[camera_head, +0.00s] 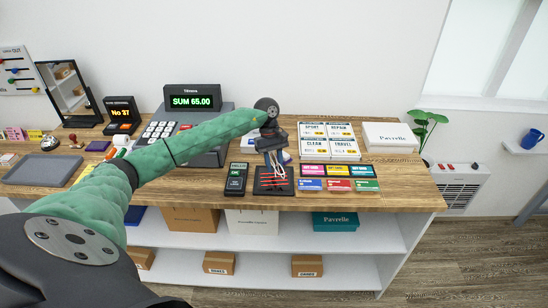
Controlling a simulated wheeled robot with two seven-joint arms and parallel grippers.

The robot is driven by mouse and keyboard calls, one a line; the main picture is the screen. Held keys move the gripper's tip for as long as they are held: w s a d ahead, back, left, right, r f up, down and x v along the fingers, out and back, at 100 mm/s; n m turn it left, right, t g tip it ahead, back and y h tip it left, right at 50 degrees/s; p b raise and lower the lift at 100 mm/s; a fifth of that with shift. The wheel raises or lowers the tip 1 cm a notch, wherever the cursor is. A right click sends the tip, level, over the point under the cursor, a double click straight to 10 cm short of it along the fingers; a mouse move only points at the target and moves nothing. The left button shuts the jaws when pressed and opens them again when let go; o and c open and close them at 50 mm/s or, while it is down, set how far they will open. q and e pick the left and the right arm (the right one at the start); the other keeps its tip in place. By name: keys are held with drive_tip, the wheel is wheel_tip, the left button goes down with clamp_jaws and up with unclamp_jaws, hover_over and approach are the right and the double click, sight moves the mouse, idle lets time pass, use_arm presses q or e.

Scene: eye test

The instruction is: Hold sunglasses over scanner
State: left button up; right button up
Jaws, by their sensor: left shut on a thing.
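My left arm reaches in from the left, and my left gripper (272,152) is shut on the sunglasses (281,171). They show as a thin pale folded shape hanging below the fingers, too small to make out the lenses. The scanner (262,188) is a flat black pad with red lines on the counter. The sunglasses appear over the scanner and cover part of it in the view; the gap between them cannot be told. My right gripper is not in view.
A cash register (192,97) reading SUM 65.00 stands behind my arm on the wooden counter (405,190). A card terminal (236,179) lies left of the scanner. Coloured cards (338,185) and label boxes (344,149) lie to its right, with a white box (390,137) beyond.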

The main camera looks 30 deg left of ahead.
use_arm(q)
drive_tip(key=shift+f, duration=0.6)
drive_tip(key=shift+r, duration=0.1)
drive_tip(key=shift+r, duration=2.45)
drive_tip(key=s+d+r+b, duration=0.2)
drive_tip(key=s+d+b, duration=0.2)
drive_tip(key=s, duration=0.9)
drive_tip(key=d, duration=0.3)
drive_tip(key=shift+d+r+b, duration=0.25)
drive_tip(key=shift+r+b, duration=0.05)
drive_tip(key=shift+b, duration=0.1)
